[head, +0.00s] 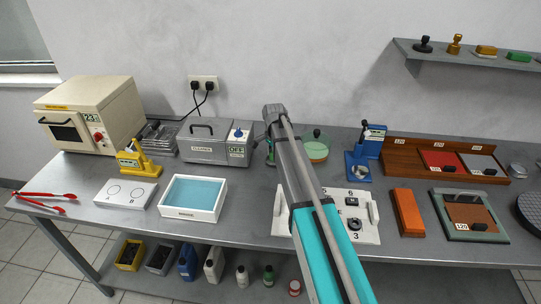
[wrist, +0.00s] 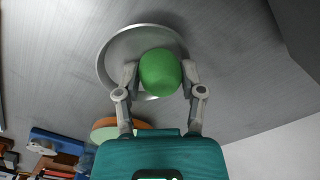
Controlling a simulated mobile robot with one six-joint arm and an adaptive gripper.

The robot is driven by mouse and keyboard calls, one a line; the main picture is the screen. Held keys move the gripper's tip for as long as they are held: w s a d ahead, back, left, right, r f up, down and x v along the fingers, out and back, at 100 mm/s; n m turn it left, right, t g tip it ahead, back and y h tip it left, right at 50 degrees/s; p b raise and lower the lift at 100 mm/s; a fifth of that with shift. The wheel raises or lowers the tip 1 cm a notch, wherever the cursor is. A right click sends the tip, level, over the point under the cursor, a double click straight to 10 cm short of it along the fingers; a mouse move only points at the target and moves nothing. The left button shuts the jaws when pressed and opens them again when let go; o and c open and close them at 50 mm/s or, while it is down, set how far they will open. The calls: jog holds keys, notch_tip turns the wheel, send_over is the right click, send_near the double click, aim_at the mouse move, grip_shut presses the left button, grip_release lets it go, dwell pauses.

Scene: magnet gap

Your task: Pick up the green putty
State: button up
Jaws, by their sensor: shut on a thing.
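The green putty (wrist: 160,72) is a smooth rounded lump. In the wrist view it sits between the two fingers of my gripper (wrist: 160,78), which are shut on it from both sides. A shallow round grey dish (wrist: 109,57) shows behind the putty, on the metal bench. I cannot tell whether the putty still touches the dish. In the head view my arm reaches over the bench to the right of the grey cleaner box, and the arm hides most of the gripper and the putty.
The grey box (head: 205,152) stands close left of my arm. A round green-topped container (head: 316,147) and a blue stamp-like device (head: 358,164) stand to the right. A white panel with numbers (head: 366,227) lies under the arm. A wall shelf (head: 460,58) is at upper right.

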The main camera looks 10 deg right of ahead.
jog(key=shift+r, duration=0.15)
notch_tip(320, 180, up, 2)
jog(key=p, duration=0.2)
jog(key=shift+r+p, duration=0.15)
jog(key=shift+p, duration=0.15)
jog(key=s+r+p, duration=0.1)
jog(key=r+p, duration=0.1)
jog(key=s+r+p, duration=0.4)
jog(key=shift+d+r+p, duration=0.2)
jog(key=shift+r+p, duration=0.15)
jog(key=shift+p, duration=0.05)
jog(key=s+r+p, duration=0.3)
jog(key=s, duration=0.6)
jog(key=shift+d+r, duration=0.25)
jog(key=shift+d, duration=0.15)
jog(key=shift+w, duration=0.1)
jog(key=o, duration=0.5)
jog(key=c, duration=0.4)
